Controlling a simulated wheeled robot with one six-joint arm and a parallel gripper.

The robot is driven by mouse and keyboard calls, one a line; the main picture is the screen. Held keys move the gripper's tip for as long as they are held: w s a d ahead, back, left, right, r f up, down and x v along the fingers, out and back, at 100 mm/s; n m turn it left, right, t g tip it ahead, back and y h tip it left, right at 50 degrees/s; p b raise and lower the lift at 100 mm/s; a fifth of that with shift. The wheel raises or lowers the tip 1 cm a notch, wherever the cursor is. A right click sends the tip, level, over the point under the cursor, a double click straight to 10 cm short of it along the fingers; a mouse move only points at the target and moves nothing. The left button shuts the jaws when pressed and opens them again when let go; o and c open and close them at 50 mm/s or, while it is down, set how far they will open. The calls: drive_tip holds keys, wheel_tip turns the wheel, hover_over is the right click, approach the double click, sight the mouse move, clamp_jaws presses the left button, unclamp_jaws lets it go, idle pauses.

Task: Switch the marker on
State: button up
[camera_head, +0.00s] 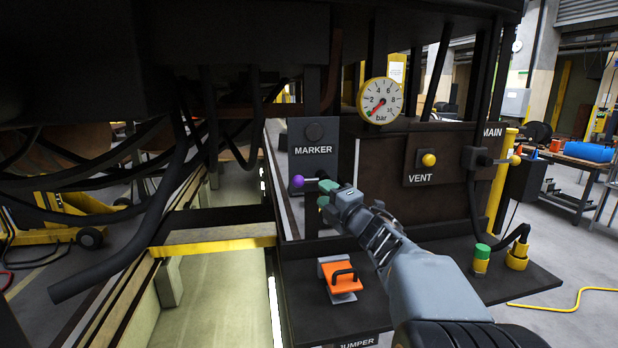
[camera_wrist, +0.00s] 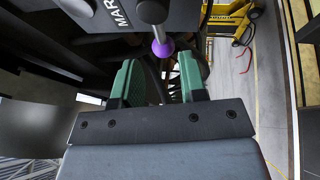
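The marker panel (camera_head: 313,161) is a dark plate labelled MARKER, with a dark round lamp (camera_head: 315,132) above the label. Its switch is a short lever with a purple knob (camera_head: 298,182), pointing left in the head view. The purple knob (camera_wrist: 162,48) also shows in the wrist view, just beyond the fingertips and between their lines. My gripper (camera_head: 325,194) is at the panel, just right of and slightly below the knob. In the wrist view the green fingers of my gripper (camera_wrist: 158,76) are apart with nothing between them. I cannot tell if a finger touches the lever.
A pressure gauge (camera_head: 380,101) is above right of the marker panel. The VENT panel (camera_head: 428,158) with a yellow knob and the MAIN lever (camera_head: 492,160) are to the right. An orange handled piece (camera_head: 341,278) sits on the dark shelf below. Black hoses hang at left.

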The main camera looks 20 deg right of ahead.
sight(310, 181)
drive_tip(key=p+x, duration=0.2)
drive_tip(key=x, duration=0.5)
drive_tip(key=shift+w+r, duration=0.1)
drive_tip(key=shift+w, duration=0.25)
drive_tip(key=shift+d, duration=0.1)
drive_tip(key=c, duration=0.7)
clamp_jaws()
